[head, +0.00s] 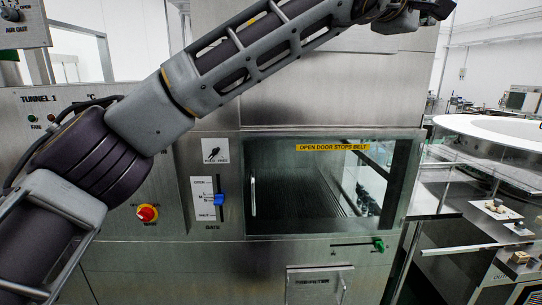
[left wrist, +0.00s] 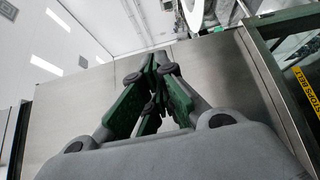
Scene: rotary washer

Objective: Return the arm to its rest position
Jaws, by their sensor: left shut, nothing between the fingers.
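My left arm comes in from the left and reaches up and right across the front of the steel washer (head: 330,95). My left gripper (head: 440,8) is at the top edge of the head view, above the washer's window and away from its controls. In the left wrist view its green-padded fingers (left wrist: 160,62) come together at the tips, shut with nothing between them. My right gripper is in neither view.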

